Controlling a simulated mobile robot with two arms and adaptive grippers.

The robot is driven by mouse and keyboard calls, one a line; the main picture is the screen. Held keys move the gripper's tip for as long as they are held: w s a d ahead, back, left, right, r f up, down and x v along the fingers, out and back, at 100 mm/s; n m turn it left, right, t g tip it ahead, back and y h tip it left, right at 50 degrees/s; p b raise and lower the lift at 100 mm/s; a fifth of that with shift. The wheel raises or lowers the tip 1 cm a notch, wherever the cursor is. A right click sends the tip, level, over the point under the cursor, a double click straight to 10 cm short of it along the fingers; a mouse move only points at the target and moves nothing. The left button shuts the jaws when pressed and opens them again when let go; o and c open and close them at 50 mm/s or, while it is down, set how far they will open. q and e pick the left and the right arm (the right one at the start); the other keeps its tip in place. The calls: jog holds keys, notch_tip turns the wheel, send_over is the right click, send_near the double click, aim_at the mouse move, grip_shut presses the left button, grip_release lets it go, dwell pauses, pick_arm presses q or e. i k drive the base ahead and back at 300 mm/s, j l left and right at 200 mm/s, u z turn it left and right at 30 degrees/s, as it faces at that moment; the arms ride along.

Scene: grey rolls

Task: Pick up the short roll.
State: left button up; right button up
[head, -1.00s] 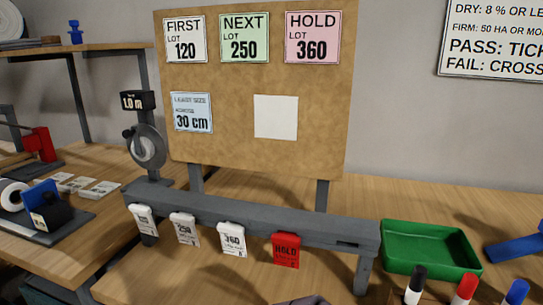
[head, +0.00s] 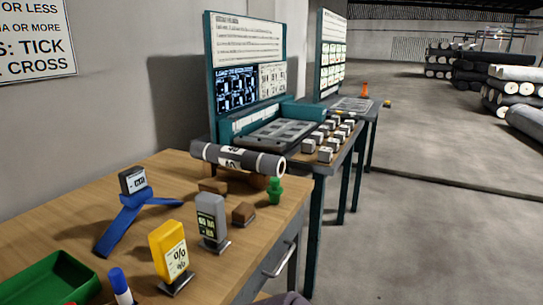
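A short dark grey roll (head: 237,158) with white bands and a pale end lies across brown supports at the far right end of the wooden table (head: 60,218). Several long grey rolls (head: 520,88) are stacked on the floor at the far right. Neither of my grippers shows in the head view.
On the table are a green tray (head: 52,280), a blue stand (head: 133,215), a yellow meter (head: 170,250), a grey meter (head: 212,218) and a green weight (head: 275,190). A bench (head: 345,160) with several small blocks stands beyond. The floor (head: 430,230) at right is open.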

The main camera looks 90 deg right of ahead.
aim_at(266, 164)
jog(key=z, duration=2.4)
jog(key=i+l+u, duration=0.1)
jog(key=u, duration=0.3)
jog(key=l+u, duration=0.25)
jog(key=u, duration=0.2)
jog(key=i+l+u, duration=0.1)
jog(key=u, duration=0.3)
jog(key=k+l, duration=0.05)
jog(key=l, duration=0.05)
